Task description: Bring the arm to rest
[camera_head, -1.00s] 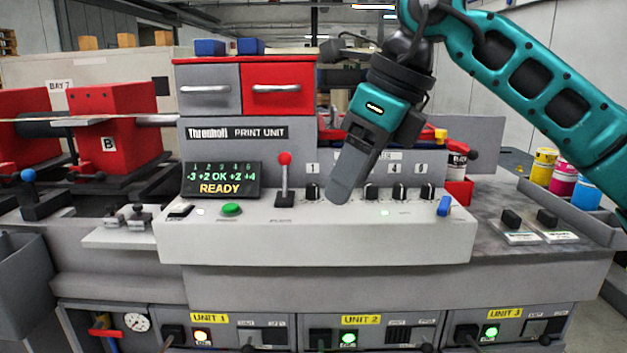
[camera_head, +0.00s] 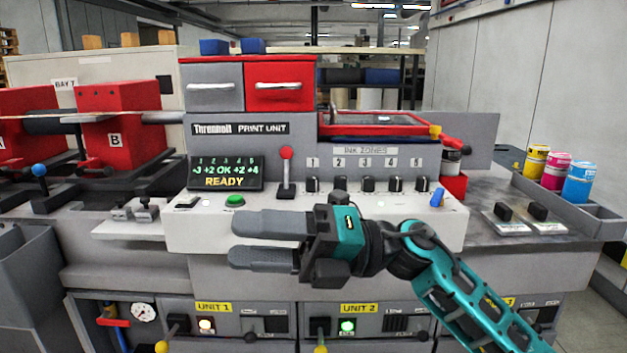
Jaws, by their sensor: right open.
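My right gripper (camera_head: 236,240) is in front of the print unit's console (camera_head: 410,231), its fingers pointing left. The two grey fingers are apart, with nothing between them. My teal right arm comes in from the lower right. The gripper covers part of the console's front face and lower edge. My left gripper is not in view.
The display (camera_head: 226,174) reads READY. Ink cans (camera_head: 579,182) stand at the right.

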